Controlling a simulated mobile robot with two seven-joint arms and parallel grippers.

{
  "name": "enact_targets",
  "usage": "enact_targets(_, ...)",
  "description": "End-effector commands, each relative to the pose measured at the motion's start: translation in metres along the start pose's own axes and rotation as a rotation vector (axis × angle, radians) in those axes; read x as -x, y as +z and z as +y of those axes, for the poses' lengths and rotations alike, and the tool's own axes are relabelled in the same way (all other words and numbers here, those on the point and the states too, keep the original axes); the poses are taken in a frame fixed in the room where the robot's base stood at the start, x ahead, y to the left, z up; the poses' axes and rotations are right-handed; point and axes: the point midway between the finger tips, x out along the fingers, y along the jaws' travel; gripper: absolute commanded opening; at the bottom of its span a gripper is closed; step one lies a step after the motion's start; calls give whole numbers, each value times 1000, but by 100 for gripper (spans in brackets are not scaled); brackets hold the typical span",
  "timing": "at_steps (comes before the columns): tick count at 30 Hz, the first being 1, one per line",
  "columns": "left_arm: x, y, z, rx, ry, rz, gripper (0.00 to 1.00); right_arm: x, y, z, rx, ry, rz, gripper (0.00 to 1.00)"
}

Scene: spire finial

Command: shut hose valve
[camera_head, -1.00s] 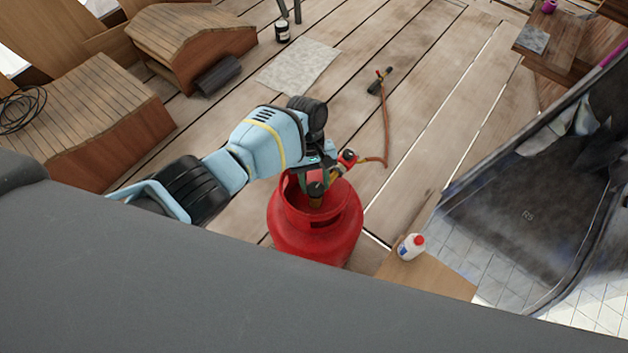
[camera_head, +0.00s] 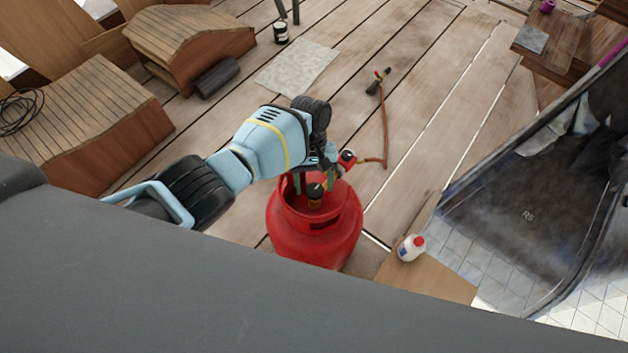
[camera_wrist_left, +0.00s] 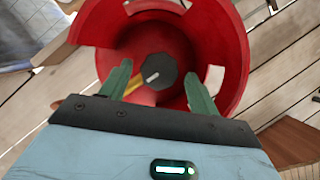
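A red gas cylinder (camera_head: 318,243) stands on the plank floor, with an open collar around its top. Inside the collar is a dark valve knob (camera_head: 314,190) with a pale line on top, also seen in the left wrist view (camera_wrist_left: 158,72). A brass-coloured fitting shows beside the knob. A red-capped regulator (camera_head: 347,158) joins an orange hose (camera_head: 385,128) running to a torch (camera_head: 378,81) on the floor. My left gripper (camera_head: 314,182) is over the collar. Its green fingers (camera_wrist_left: 158,70) are apart, one to each side of the knob, with visible gaps. My right gripper is not in view.
A white bottle with a red cap (camera_head: 411,248) stands on a board (camera_head: 430,278) right of the cylinder. A dark-framed panel (camera_head: 530,215) fills the right side. Wooden blocks (camera_head: 190,45) stand at the left. The planks beyond the cylinder are mostly clear.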

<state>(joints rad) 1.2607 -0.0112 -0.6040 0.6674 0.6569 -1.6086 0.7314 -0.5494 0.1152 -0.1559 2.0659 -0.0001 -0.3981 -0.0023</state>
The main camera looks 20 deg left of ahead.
Motion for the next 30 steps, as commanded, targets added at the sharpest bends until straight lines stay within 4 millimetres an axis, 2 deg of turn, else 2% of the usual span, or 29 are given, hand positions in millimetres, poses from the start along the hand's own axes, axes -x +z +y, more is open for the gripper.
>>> enact_targets(11, 6, 0, 0, 1, 2, 1, 64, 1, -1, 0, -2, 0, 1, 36)
enact_targets(22, 61, 0, 0, 1, 2, 4, 64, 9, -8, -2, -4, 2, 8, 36)
enact_targets(30, 78, 0, 0, 1, 1, 1, 64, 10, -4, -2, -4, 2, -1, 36)
